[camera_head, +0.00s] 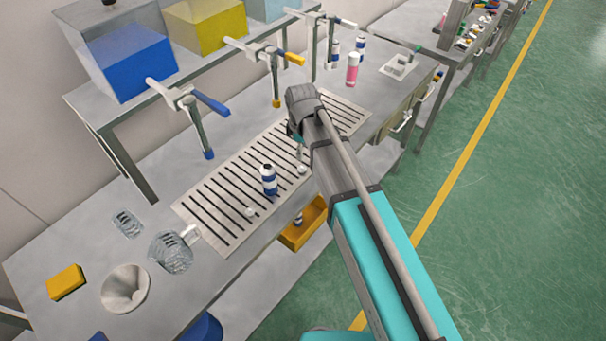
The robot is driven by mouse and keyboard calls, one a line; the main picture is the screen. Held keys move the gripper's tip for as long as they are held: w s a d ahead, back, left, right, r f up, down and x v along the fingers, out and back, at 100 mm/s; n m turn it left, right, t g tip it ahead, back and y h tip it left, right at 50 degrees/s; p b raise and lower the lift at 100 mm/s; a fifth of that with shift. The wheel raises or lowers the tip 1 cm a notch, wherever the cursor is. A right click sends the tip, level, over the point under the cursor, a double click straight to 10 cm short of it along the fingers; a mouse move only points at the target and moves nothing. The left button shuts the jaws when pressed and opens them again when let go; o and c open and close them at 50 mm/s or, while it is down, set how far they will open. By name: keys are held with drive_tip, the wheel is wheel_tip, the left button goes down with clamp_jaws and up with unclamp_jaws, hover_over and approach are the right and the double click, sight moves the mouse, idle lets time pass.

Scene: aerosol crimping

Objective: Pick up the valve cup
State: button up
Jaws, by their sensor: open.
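Two small pale round pieces that look like valve cups lie on the slotted metal grate (215,236). One valve cup (302,169) is just below my gripper in the picture, and the other valve cup (250,212) lies further left, near the striped can. My gripper (299,151) points down over the grate, mostly hidden behind my own wrist and forearm. It is open, with nothing seen in it, and appears a little above the nearer cup. Whether it touches that cup cannot be told.
A blue-and-white striped can (269,180) stands on the grate between the two cups. Taps with blue (211,104) and yellow (294,59) handles hang from the shelf behind. A pink can (352,69) stands at the back right. A funnel (125,289) and glass beakers are at the left.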

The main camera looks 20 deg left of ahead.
sight(302, 167)
drive_tip(key=shift+f+b, duration=1.6)
drive_tip(key=shift+f, duration=0.3)
drive_tip(key=shift+f, duration=0.15)
wheel_tip(302, 167, down, 5)
drive_tip(key=b, duration=0.5)
drive_tip(key=shift+w, duration=0.1)
drive_tip(key=c, duration=0.6)
